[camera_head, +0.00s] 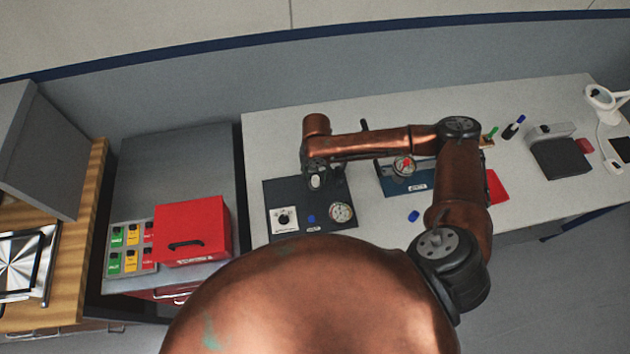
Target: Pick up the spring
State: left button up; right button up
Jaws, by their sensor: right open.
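I cannot make out a spring; it is too small to tell or hidden by my right arm. My right gripper (316,180) is open, pointing down over the back of a dark mat (328,227) on the light table. On this mat sit a white square part with a dark centre (284,219), a small blue piece (311,218) and a round gauge-like part (341,212). The gripper covers part of the mat behind them. My left gripper is not in view.
A blue panel (397,188) with a round dial (404,166) lies partly behind my right arm. A blue piece (414,216) lies nearby. A lamp (602,98) stands far right.

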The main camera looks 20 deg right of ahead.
aim_at(315, 179)
notch_tip(315, 179, down, 3)
jog(key=shift+a+f, duration=0.1)
jog(key=c, duration=0.7)
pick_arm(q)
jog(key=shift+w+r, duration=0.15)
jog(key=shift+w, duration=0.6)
pick_arm(e)
grip_shut()
